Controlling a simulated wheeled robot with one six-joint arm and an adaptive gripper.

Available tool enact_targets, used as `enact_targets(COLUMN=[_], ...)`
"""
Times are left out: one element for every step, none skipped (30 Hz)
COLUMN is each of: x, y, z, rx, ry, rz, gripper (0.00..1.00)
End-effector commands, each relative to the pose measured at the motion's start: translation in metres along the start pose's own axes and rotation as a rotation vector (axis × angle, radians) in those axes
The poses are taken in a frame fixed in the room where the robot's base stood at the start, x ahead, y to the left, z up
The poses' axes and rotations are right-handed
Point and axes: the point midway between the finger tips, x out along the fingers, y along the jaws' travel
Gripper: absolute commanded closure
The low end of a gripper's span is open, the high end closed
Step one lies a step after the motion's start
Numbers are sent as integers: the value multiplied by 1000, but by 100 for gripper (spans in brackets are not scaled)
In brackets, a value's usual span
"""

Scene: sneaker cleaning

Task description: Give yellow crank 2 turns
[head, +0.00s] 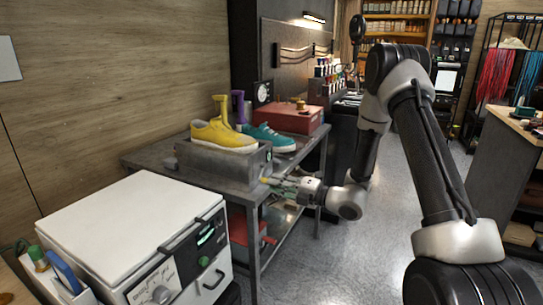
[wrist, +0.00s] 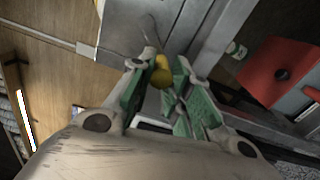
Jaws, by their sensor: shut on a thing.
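The yellow crank's rounded knob (wrist: 161,72) shows in the wrist view between my green-padded fingers. My gripper (wrist: 158,70) is shut on it. In the head view my gripper (head: 272,181) reaches in from the right to the front end of a grey metal box (head: 215,165) on the workbench. The crank is small and mostly hidden by my fingers there, so I cannot tell its angle. A yellow sneaker (head: 223,136) and a teal sneaker (head: 270,138) stand on the box side, with yellow and purple upright forms in them.
A white machine (head: 130,225) with dials stands at the front left. A red case (head: 290,117) sits at the back of the workbench (head: 245,188). A red box (head: 240,228) is on the lower shelf. The grey floor (head: 310,255) in front is clear.

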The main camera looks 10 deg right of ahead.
Motion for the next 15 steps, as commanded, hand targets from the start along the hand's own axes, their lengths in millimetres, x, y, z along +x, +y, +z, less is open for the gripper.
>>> enact_targets(x=[1,1,1,1,1,1,1,1,1,1,1,1,1,1,1], y=[6,8,10,12,12,13,13,13,13,13,13,13,13,14,15], z=[-14,-14,-15,-16,-16,-16,-16,-16,-16,-16,-16,-16,-16,-16,-17], rx=[-5,-5,-6,-6,-6,-6,-6,-6,-6,-6,-6,-6,-6,-6,-6], ry=[33,32,32,32,32,32,32,32,32,32,32,32,32,32,32], rz=[9,10,10,10,11,11,11,11,10,10,10,10,10,10,10], gripper=[89,89,89,88,88,88,88,88,88,88,88,88,88,88,88])
